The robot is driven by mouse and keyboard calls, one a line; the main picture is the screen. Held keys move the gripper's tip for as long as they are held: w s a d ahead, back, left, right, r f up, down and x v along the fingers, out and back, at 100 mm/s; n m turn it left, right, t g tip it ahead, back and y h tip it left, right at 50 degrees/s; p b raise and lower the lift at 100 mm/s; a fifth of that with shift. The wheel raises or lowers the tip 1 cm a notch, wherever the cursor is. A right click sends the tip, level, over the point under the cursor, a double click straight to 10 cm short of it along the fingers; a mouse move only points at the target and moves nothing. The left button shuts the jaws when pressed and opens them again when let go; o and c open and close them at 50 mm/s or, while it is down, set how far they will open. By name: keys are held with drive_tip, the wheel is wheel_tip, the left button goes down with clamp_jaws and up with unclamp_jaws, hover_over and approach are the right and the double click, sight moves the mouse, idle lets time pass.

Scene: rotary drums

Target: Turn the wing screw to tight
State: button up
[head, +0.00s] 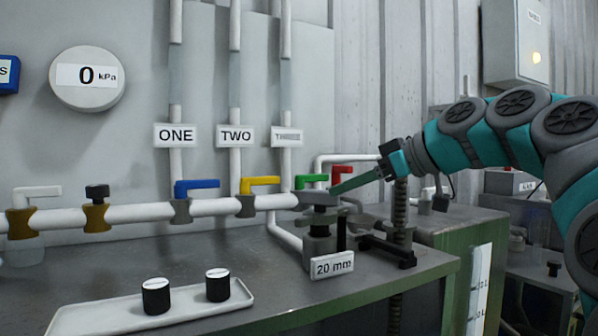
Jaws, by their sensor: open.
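A clamp-like fitting (318,245) stands on the bench, with a sign reading 20 mm (332,265) at its front. A flat grey winged piece (314,198) on top of it looks like the wing screw; its exact angle is hard to tell. My gripper (337,188) reaches in from the right, its fingers pointing left and slightly down, at the right end of the winged piece. It is open; the gap between the fingers is hard to see from here. I cannot tell whether a finger touches the piece.
A white pipe (135,213) with blue (197,186), yellow (260,184) and green (311,180) levers runs close behind. A red lever (342,171) sits near my fingers. A tray (100,318) with two black knobs lies front left. The gauge (87,78) reads 0 kPa.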

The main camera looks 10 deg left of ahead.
sight(320, 192)
drive_tip(key=shift+g+y, duration=0.3)
drive_tip(key=shift+g, duration=0.1)
drive_tip(key=shift+w+r+p+x, duration=0.1)
drive_tip(key=shift+r+p+x, duration=0.1)
drive_tip(key=shift+x, duration=0.95)
drive_tip(key=shift+w+r+p+x, duration=0.1)
drive_tip(key=shift+p+x, duration=0.1)
drive_tip(key=shift+x, duration=0.95)
drive_tip(key=shift+r+p+x, duration=0.1)
drive_tip(key=shift+p+x, duration=0.1)
drive_tip(key=shift+x, duration=0.95)
drive_tip(key=shift+c, duration=0.3)
clamp_jaws()
